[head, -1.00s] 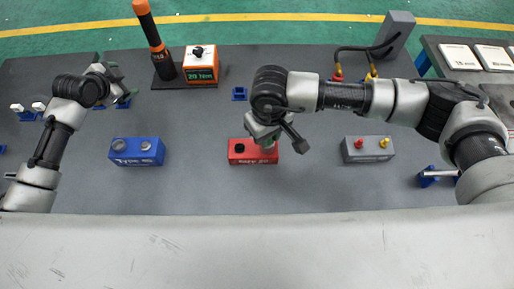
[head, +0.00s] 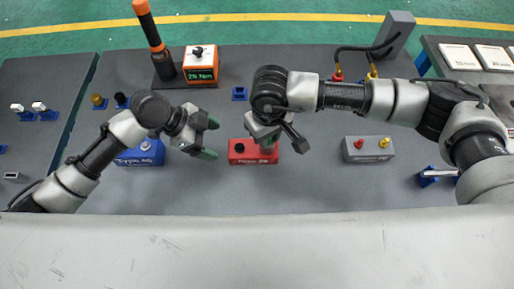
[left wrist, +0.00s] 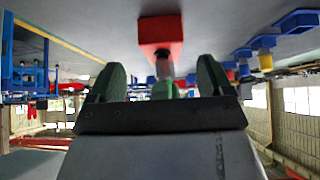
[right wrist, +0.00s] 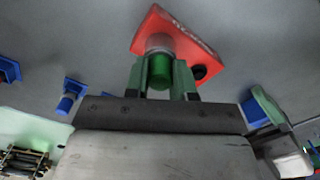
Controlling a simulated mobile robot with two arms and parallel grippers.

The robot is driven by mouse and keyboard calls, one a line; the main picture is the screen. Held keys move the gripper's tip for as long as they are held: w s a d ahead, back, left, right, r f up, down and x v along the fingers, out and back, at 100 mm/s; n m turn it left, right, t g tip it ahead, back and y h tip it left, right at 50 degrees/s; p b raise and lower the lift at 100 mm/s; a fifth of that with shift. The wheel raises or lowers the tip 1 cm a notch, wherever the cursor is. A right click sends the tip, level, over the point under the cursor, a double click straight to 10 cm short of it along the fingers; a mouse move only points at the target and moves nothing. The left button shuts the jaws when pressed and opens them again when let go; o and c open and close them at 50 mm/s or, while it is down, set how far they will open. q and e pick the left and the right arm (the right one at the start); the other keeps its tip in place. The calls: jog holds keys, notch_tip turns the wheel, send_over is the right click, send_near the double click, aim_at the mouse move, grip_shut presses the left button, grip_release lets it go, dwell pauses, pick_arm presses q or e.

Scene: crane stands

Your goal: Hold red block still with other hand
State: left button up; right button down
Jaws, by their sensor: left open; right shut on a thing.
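The red block (head: 241,158) sits on the grey table near the middle, with a black round fitting on its top left. My right gripper (head: 268,143) is over the block's right part. In the right wrist view it is shut on a green cylinder (right wrist: 159,72) with a grey collar standing on the red block (right wrist: 190,32). My left gripper (head: 211,139) is open and empty, left of the block, its green fingertips pointing towards it. In the left wrist view the red block (left wrist: 160,32) lies ahead between the open fingers, apart from them.
A blue block (head: 140,158) lies partly under my left arm. A grey block (head: 368,149) with red and yellow fittings stands to the right. An orange display box (head: 201,65) and a black-orange tool (head: 153,42) stand at the back. Small blue holders (head: 240,94) are around.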

aim_at(232, 149)
pick_arm(q)
jog(key=x, duration=0.8)
jog(key=c, duration=0.9)
dwell(0.5)
